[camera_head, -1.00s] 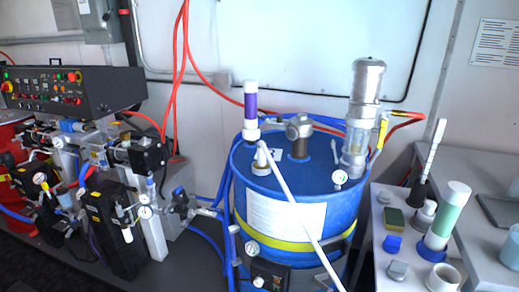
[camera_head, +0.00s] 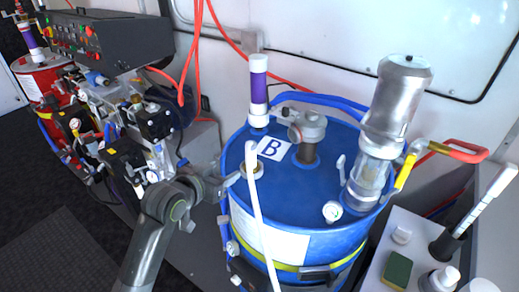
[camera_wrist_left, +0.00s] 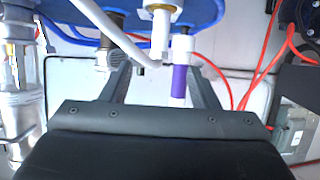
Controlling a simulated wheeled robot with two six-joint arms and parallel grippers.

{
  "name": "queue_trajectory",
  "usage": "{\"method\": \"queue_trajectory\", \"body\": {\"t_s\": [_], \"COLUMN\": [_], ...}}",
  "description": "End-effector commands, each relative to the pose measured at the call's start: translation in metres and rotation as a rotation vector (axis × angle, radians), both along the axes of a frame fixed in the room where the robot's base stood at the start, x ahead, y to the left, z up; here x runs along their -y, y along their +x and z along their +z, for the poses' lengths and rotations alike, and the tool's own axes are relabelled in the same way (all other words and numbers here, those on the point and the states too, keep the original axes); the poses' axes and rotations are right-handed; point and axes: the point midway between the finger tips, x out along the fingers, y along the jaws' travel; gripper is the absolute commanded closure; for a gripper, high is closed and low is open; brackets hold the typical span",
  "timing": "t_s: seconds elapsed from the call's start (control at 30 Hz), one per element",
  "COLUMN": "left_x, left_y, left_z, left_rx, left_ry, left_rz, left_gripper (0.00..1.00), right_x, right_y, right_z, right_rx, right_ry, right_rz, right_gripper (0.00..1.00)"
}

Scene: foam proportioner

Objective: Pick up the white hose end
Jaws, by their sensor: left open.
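The white hose (camera_head: 260,210) runs up over the front of the blue drum (camera_head: 295,195). Its upper end (camera_head: 250,148) stands above a round fitting (camera_head: 252,171) on the lid. My left gripper (camera_head: 232,181) is at the left edge of the lid, close to that fitting, and points right. In the left wrist view, the white hose (camera_wrist_left: 103,26) slants in from the top and bends near the space between the open fingers of my left gripper (camera_wrist_left: 160,72). Nothing is clearly held. My right gripper is out of view.
A purple-banded white tube (camera_head: 259,90) stands at the lid's back. A clear-and-metal cylinder (camera_head: 385,125) with a gauge stands at its right. Red hoses (camera_head: 190,60) hang behind. Pump equipment (camera_head: 125,120) is at left, a grey bench with small items (camera_head: 410,255) at right.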

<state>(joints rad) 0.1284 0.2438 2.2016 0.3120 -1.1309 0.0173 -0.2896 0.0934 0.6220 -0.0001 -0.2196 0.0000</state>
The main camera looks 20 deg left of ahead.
Motion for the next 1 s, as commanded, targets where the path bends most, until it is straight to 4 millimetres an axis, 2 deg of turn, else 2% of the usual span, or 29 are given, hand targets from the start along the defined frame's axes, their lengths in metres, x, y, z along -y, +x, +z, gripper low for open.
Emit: {"method": "queue_trajectory", "body": {"t_s": [0.07,0.17,0.4,0.8,1.0], "left_x": [0.002,0.004,0.012,0.022,0.024], "left_y": [0.002,0.012,0.046,0.097,0.108], "left_z": [0.005,0.001,-0.013,-0.035,-0.041], "left_rx": [0.006,0.006,0.006,0.005,0.007], "left_ry": [0.0,-0.001,-0.002,0.001,0.001], "left_rz": [-0.004,-0.004,-0.005,-0.004,-0.004], "left_gripper": [0.45,0.45,0.45,0.45,0.45], "right_x": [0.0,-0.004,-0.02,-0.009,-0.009], "right_y": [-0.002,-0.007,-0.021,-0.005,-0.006], "right_z": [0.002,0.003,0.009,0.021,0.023], "right_rx": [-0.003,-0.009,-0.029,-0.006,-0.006], "right_ry": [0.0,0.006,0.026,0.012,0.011], "right_rz": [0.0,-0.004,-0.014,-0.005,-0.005], "right_gripper": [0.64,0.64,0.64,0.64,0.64]}}
